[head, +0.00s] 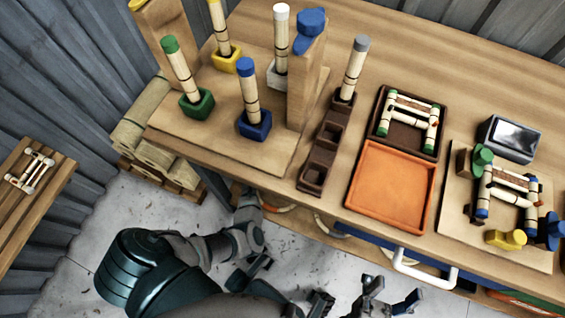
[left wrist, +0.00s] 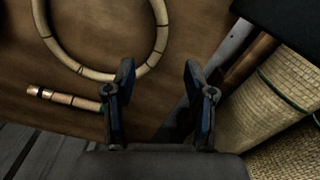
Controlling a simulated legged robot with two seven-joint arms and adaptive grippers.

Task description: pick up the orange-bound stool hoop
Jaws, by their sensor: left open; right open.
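In the left wrist view a pale rattan hoop (left wrist: 97,76) with thin dark bands lies on a brown surface, cut off by the top edge. No orange binding is clear on it there. My right gripper (head: 392,292) is open and empty in front of the bench, near the bottom edge.
A banded rattan stick (left wrist: 62,97) lies left of my left gripper. Woven rolls (left wrist: 265,100) stand close on its right. The bench (head: 430,50) carries rattan poles in coloured holders, an orange tray (head: 392,190) and a jig board (head: 455,225). A white handle (head: 422,270) juts out from its front.

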